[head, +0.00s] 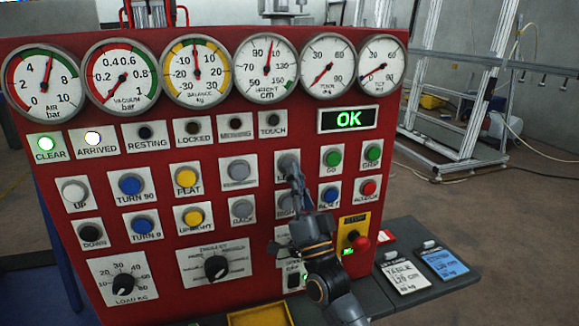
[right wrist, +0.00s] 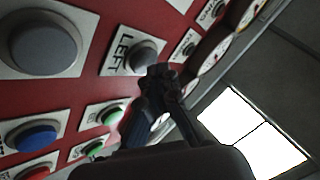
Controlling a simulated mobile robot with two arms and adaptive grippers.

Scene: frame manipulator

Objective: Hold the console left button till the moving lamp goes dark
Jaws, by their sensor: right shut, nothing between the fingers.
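The red console (head: 160,262) faces me. Its grey left button (head: 287,161) is partly behind my right gripper (head: 293,172). In the right wrist view the label LEFT stands beside the grey button (right wrist: 145,55), and the shut fingertips (right wrist: 160,74) of my right gripper overlap its lower edge. I cannot tell if they touch or press it. The right gripper holds nothing. The moving lamp (head: 235,123) is dark. The clear lamp (head: 44,140) is green and the arrived lamp (head: 92,138) is white. My left gripper is not in view.
Other buttons surround the left one, among them a green go button (head: 333,158) and a grey button (head: 239,171) to its left. A red stop knob (head: 360,243) sits below right. The display (head: 350,119) reads OK. Cards (head: 405,277) lie on a side shelf.

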